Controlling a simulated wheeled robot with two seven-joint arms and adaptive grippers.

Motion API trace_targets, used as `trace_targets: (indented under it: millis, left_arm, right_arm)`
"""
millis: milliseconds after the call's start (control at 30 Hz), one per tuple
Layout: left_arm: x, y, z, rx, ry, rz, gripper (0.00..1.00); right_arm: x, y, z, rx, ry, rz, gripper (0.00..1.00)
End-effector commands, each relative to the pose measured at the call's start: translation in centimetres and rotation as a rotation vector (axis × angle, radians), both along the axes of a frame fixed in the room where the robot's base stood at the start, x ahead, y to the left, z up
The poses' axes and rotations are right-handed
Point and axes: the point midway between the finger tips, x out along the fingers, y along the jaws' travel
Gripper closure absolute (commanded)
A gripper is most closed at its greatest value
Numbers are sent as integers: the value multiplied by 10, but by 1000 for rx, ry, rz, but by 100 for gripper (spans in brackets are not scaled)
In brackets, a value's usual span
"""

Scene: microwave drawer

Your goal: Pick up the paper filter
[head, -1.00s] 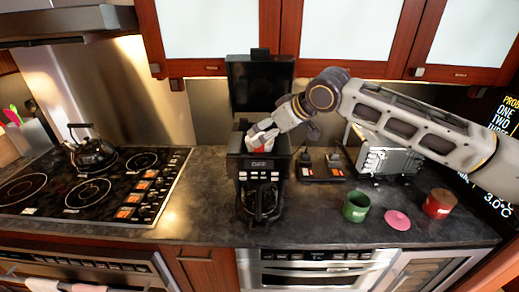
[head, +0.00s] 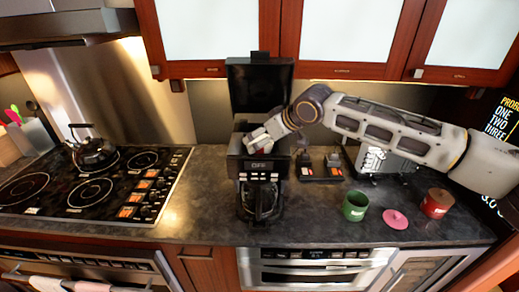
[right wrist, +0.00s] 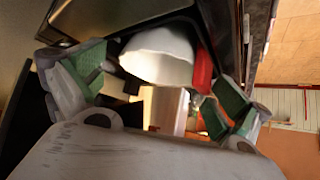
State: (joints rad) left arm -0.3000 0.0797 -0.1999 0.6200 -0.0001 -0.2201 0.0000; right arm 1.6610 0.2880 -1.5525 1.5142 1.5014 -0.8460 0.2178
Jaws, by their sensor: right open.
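The paper filter (right wrist: 158,55) shows in the right wrist view as a white, rounded cup shape, just beyond my fingers and under a dark edge. In the head view I cannot make it out apart from the gripper. My right gripper (right wrist: 152,92) is open, its green-padded fingers spread to either side below the filter; whether they touch it I cannot tell. In the head view my right gripper (head: 256,141) is down at the open top of the black coffee maker (head: 261,172). My left gripper is not in view.
The coffee maker's raised lid (head: 258,84) stands behind the gripper. A green cup (head: 355,207), a pink disc (head: 395,220) and a red-brown canister (head: 437,203) are on the counter to the right. A stovetop with a kettle (head: 92,148) is at left. Cabinets (head: 345,72) hang above.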

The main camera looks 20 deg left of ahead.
Motion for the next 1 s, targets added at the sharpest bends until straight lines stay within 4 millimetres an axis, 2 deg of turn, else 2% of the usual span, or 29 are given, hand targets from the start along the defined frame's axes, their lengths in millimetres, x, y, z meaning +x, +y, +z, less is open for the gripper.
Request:
trace_targets:
  millis: [567,800,1000]
  left_arm:
    - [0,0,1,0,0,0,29]
    - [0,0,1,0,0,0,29]
    - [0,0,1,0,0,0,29]
  right_arm:
    - [3,3,-5,1,-1,-1,0]
    - [3,3,-5,-1,0,-1,27]
    - [3,2,-7,-3,0,-3,37]
